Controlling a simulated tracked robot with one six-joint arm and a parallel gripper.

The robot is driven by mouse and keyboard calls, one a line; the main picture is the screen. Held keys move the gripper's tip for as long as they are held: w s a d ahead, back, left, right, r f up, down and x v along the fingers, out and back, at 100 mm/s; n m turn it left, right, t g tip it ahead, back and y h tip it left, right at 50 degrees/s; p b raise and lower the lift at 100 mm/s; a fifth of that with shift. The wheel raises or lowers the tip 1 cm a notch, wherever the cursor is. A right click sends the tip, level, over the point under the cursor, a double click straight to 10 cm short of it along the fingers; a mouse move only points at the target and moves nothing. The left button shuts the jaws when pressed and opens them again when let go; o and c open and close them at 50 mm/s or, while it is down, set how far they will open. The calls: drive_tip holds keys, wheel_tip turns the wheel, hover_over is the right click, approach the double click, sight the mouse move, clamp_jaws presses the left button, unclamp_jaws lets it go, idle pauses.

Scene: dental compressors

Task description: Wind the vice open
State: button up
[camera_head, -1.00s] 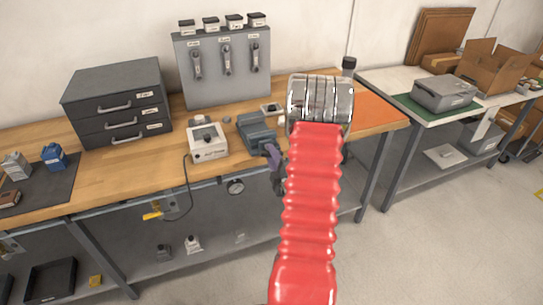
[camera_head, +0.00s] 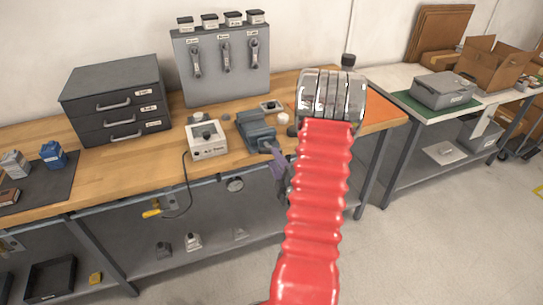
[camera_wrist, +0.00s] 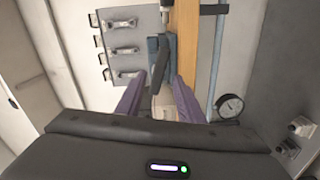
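The blue-grey vice (camera_head: 256,132) sits at the front edge of the wooden bench, right of a white box. My gripper (camera_head: 278,164), with purple fingers, is just in front of the vice at its lower right, partly behind my red arm. In the wrist view the vice (camera_wrist: 153,46) is beyond the fingertips. A dark bar (camera_wrist: 161,68), seemingly the vice's handle, shows in line with the gap between the fingers. My gripper (camera_wrist: 157,84) is open, its two fingers apart. I cannot tell whether either finger touches the bar.
The white box (camera_head: 207,139) with a cable stands close left of the vice. A grey drawer cabinet (camera_head: 115,100) and a panel with handles (camera_head: 223,66) stand behind.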

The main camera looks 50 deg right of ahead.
drive_tip(key=v, duration=0.9)
drive_tip(key=w+a+r+g+y, duration=0.1)
drive_tip(key=w+a+r+y, duration=0.1)
drive_tip(key=w, duration=0.3)
drive_tip(key=w+a+r+g+y, duration=0.1)
drive_tip(key=w+a+r+g, duration=0.15)
drive_tip(key=w, duration=0.25)
drive_tip(key=w+a+r+m+g+y, duration=0.1)
drive_tip(key=w+a+r+m+g, duration=0.25)
drive_tip(key=a, duration=0.55)
drive_tip(key=s+a+r+m+g+y, duration=0.1)
drive_tip(key=s+a+r+m, duration=0.1)
drive_tip(key=s+a, duration=0.3)
drive_tip(key=s+a+r+m+g+y, duration=0.1)
drive_tip(key=s+a+r, duration=0.4)
drive_tip(key=a, duration=0.8)
drive_tip(key=s+a+r+m+y, duration=0.3)
drive_tip(key=s+a, duration=0.2)
drive_tip(key=a, duration=0.3)
drive_tip(key=shift+s+a+r+g, duration=0.2)
drive_tip(key=shift+a+r+g, duration=0.1)
drive_tip(key=shift+a+g, duration=0.1)
